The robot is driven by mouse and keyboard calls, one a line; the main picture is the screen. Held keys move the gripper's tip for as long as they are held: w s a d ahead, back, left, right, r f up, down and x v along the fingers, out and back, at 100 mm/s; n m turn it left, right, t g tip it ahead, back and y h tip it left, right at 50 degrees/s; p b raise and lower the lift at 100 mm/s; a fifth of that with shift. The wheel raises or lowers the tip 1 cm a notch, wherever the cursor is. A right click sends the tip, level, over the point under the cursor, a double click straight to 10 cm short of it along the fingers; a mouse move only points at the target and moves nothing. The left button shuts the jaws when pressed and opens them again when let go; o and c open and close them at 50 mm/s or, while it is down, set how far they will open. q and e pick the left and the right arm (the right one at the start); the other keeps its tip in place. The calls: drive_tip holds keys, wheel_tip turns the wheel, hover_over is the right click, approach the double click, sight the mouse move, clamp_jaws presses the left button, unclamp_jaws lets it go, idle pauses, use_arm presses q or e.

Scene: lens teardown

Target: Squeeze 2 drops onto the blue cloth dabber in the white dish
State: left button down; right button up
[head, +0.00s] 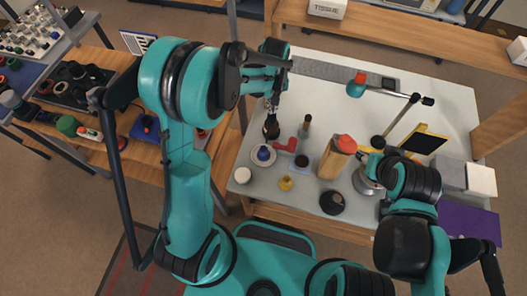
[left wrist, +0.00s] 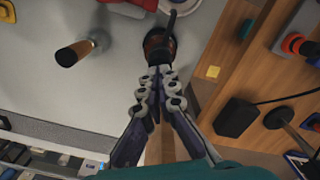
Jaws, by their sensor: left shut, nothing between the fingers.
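The blue cloth dabber (head: 264,152) sits in the white dish (head: 256,162) near the left edge of the white worktop. A dark amber bottle (head: 271,129) with a thin dark tip stands just behind the dish. My left gripper (head: 272,106) is above and behind that bottle. In the left wrist view, its closed, empty fingers (left wrist: 160,78) point at the bottle (left wrist: 159,45), partly overlapping it; I cannot tell whether they touch. My right gripper (head: 370,166) is by a metal container (head: 364,182) at the right; its fingers are too small and covered to read.
A red part (head: 288,146), a small brown-topped bottle (head: 305,128), a yellow item (head: 285,183) and a white round container (head: 243,175) stand close around the dish. The back middle of the worktop is fairly clear.

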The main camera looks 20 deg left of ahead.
use_arm(q)
drive_tip(key=shift+f, duration=0.15)
idle(0.5)
drive_tip(key=shift+f+b, duration=1.25)
drive_tip(key=shift+f, duration=0.1)
drive_tip(key=shift+r, duration=0.15)
drive_tip(key=shift+r+p, duration=1)
drive_tip(key=shift+r, duration=0.35)
wheel_tip(320, 180, up, 6)
drive_tip(key=p, duration=0.4)
